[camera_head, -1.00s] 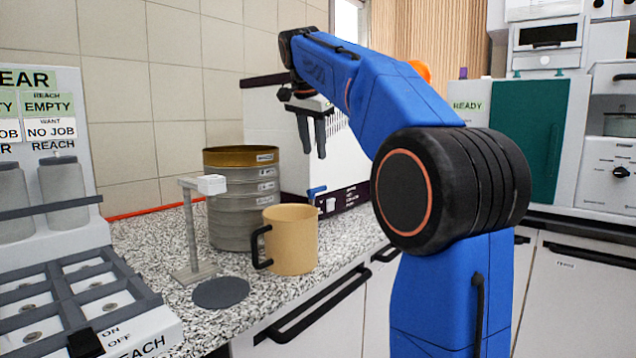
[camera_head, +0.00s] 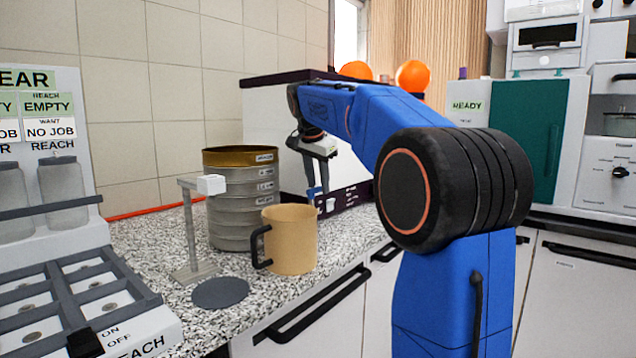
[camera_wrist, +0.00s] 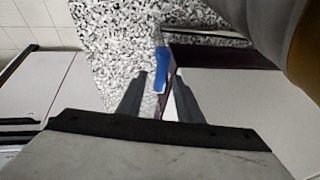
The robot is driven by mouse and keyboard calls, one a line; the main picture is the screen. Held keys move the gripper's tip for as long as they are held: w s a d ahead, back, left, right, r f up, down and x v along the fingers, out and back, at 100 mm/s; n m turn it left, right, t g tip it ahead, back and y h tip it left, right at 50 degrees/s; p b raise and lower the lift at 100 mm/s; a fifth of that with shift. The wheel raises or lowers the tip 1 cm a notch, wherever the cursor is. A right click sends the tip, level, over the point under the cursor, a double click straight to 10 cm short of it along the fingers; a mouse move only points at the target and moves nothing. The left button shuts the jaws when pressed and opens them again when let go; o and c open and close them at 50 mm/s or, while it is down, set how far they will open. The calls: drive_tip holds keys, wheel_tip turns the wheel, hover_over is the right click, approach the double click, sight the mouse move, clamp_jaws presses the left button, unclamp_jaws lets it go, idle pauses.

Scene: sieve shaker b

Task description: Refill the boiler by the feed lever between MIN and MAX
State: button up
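The blue feed lever (camera_head: 313,191) is at the low front of the white boiler housing (camera_head: 268,125), by its dark base panel. It also shows in the wrist view (camera_wrist: 161,70), just beyond and between my fingertips. My gripper (camera_head: 318,182) points down right at the lever in the head view. In the wrist view my gripper (camera_wrist: 157,92) has its two dark fingers apart, with the lever's lower end near the gap. I cannot tell whether either finger touches it. The small white lettering on the base panel (camera_head: 360,194) cannot be read, and no MIN or MAX mark is legible.
A tan mug (camera_head: 292,240) with a black handle stands in front of a sieve stack (camera_head: 240,225) on the speckled counter (camera_head: 150,245). A small white-topped stand (camera_head: 190,230) and a grey disc (camera_head: 220,292) are to the left. A rack (camera_head: 75,300) fills the left edge.

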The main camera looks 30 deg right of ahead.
clamp_jaws()
drive_tip(key=shift+s+m+g+h, duration=0.15)
drive_tip(key=shift+m+g, duration=0.1)
drive_tip(key=shift+m, duration=0.45)
drive_tip(key=shift+s+m+g+h, duration=0.15)
drive_tip(key=shift+m+g, duration=0.1)
drive_tip(key=shift+m, duration=0.45)
unclamp_jaws()
